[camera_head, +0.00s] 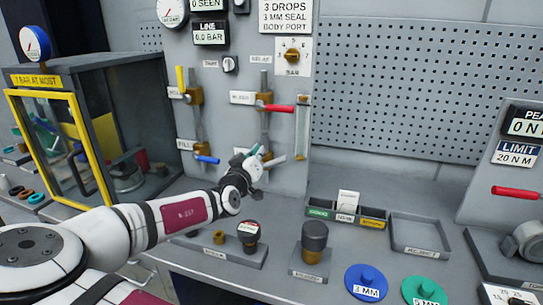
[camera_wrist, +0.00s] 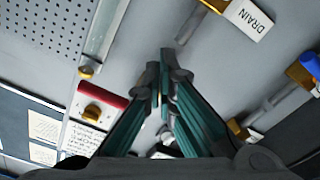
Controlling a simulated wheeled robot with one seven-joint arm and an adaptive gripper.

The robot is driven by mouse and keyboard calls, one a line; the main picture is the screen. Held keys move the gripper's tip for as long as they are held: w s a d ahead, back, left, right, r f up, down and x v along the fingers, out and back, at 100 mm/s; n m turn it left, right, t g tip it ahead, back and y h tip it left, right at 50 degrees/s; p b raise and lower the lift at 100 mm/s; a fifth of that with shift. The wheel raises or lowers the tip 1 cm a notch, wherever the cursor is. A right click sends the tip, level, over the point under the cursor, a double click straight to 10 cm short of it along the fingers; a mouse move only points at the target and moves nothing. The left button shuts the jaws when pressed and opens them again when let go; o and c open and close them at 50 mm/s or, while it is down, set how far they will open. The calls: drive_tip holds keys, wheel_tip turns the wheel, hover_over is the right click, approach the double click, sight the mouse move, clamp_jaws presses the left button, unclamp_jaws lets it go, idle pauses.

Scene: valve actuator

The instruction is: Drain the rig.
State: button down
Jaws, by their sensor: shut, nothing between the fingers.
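My gripper (camera_head: 257,160) is in front of the lower part of the grey valve panel, and its jaws are shut and empty. In the wrist view the closed teal fingers (camera_wrist: 162,78) point at the panel. A white DRAIN label (camera_wrist: 249,20) is up and right of the fingertips, beside a brass fitting (camera_wrist: 213,4). In the head view a pale bar (camera_head: 276,161) shows just right of my gripper; I cannot tell if it is a handle or a label. A red handle (camera_head: 279,108) sits above, and a blue handle (camera_head: 206,159) left. The line display (camera_head: 210,32) reads about 6.0 BAR.
A yellow handle (camera_head: 181,78) and a sight tube (camera_head: 302,128) are on the panel. A yellow-framed cabinet (camera_head: 45,93) stands left. The bench below holds a dark cylinder (camera_head: 314,236), small bins (camera_head: 321,208), and blue (camera_head: 366,282) and green (camera_head: 424,291) discs.

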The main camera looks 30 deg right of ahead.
sight(271, 163)
drive_tip(key=w+d+f+p, duration=0.1)
drive_tip(key=w+d+f, duration=0.1)
drive_tip(key=d, duration=0.3)
drive_tip(key=shift+w+f, duration=0.2)
drive_tip(key=shift+f, duration=0.45)
drive_tip(key=shift+d, duration=0.1)
drive_tip(key=shift+s+d+f+m+p, duration=0.2)
drive_tip(key=shift+m+p, duration=0.1)
drive_tip(key=shift+m, duration=0.2)
